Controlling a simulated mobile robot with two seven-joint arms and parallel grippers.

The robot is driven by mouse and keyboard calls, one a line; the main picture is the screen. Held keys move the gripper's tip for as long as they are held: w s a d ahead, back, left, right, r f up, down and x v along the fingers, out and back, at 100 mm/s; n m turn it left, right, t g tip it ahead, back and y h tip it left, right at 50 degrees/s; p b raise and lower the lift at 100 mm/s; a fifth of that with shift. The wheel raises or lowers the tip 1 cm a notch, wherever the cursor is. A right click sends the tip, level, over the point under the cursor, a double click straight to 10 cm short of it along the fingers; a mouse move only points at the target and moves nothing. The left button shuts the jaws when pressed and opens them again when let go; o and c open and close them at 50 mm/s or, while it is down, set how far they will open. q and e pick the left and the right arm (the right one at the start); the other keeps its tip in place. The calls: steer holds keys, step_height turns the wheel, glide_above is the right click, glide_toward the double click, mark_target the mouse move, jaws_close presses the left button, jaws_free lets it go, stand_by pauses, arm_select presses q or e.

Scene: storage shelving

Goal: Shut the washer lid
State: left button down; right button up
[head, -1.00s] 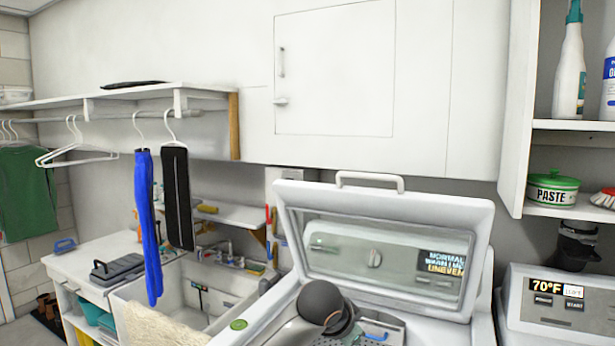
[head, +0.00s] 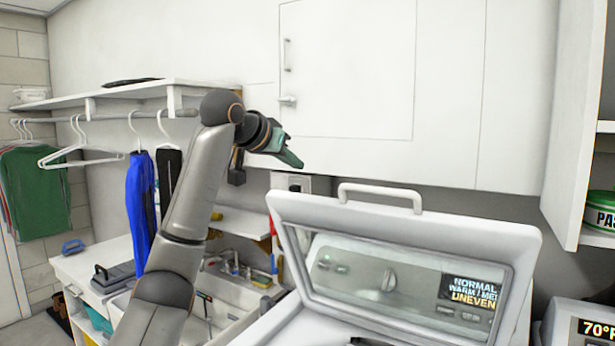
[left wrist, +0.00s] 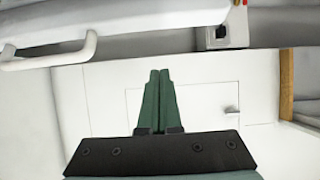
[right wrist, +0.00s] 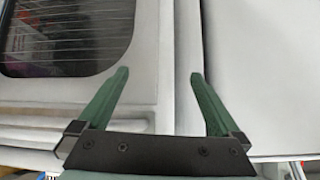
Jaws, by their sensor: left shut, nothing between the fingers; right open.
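The washer lid (head: 405,225) stands raised, tilted back, with a white handle (head: 380,190) on its top edge and a window through which the control panel shows. My left gripper (head: 294,161) is up in front of the wall cabinet, left of and above the lid, apart from it. In the left wrist view its green fingers (left wrist: 155,100) are together and empty, and the lid's handle (left wrist: 50,52) shows at the upper left. My right gripper (right wrist: 152,95) is open and empty, seen only in its own wrist view, over a white panel with a dark ribbed window.
The wall cabinet (head: 345,75) is behind my left gripper. A shelf with a hanging rod (head: 105,117) and clothes is at the left, above a sink. An appliance with a 70°F display (head: 590,330) and a shelf with a green tin (head: 600,212) are at the right.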

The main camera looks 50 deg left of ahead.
mark_target(305, 196)
arm_select(q)
steer(key=p+x, duration=0.2)
steer(key=x, duration=0.7)
steer(key=shift+s+f, duration=0.2)
steer(key=shift+f, duration=0.15)
steer(key=shift+s+d+f, duration=0.15)
steer(key=shift+s+d, duration=0.05)
steer(key=shift+s, duration=0.35)
steer(key=shift+s+d+f, duration=0.15)
steer(key=shift+s+f, duration=0.05)
steer(key=shift+s, duration=0.35)
steer(key=shift+s+d+f, duration=0.2)
steer(key=shift+s+d, duration=0.05)
steer(key=shift+s, duration=0.15)
